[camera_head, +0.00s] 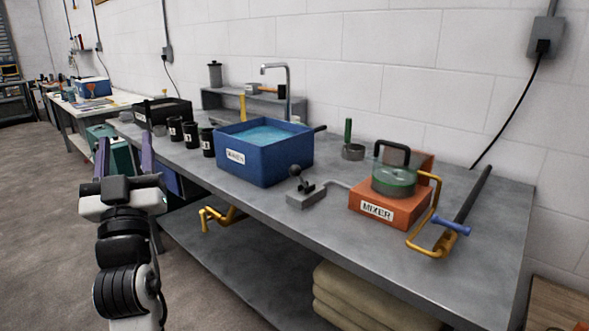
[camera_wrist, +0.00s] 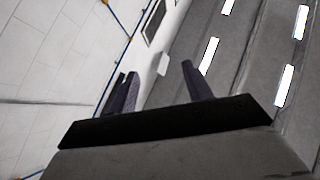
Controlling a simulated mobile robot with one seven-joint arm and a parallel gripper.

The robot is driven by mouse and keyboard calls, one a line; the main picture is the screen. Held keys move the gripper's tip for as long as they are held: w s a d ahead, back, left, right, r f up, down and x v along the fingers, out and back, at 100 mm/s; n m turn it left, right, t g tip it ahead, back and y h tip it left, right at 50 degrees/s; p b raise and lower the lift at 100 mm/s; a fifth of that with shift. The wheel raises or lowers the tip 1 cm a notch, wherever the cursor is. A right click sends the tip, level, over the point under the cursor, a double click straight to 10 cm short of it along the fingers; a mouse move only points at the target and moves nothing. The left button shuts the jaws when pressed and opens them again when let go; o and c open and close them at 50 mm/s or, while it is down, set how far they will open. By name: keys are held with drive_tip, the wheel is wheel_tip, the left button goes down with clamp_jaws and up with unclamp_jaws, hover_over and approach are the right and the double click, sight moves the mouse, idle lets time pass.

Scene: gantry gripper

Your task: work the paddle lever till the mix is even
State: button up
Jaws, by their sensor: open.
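The orange mixer (camera_head: 391,207), labelled MIXER, stands on the grey bench at the right. A round green vessel (camera_head: 394,180) with a black handle sits on top; its contents cannot be made out. A yellow bent bar (camera_head: 437,205) runs down its right side, beside a dark rod with a blue crosspiece (camera_head: 451,226). I cannot tell which is the paddle lever. My gripper (camera_head: 124,140) is open and empty, off the bench's front left, far from the mixer. Its fingers also show in the wrist view (camera_wrist: 158,72).
A blue basin of water (camera_head: 271,170) stands mid-bench, with several black cups (camera_head: 190,133) to its left. Folded sacks (camera_head: 360,300) lie below. The floor (camera_head: 40,230) at the left is clear.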

drive_tip(key=w+d+f+m+g+h, duration=0.4)
drive_tip(key=w+d+f+m+h, duration=0.3)
drive_tip(key=w+d+h, duration=0.45)
drive_tip(key=m+g+h, duration=0.3)
drive_tip(key=g+h, duration=0.1)
drive_tip(key=g, duration=0.1)
approach(292, 173)
drive_tip(key=p+x, duration=0.3)
drive_tip(key=x, duration=0.8)
drive_tip(key=shift+w+d, duration=0.15)
drive_tip(key=shift+w, duration=0.1)
clamp_jaws()
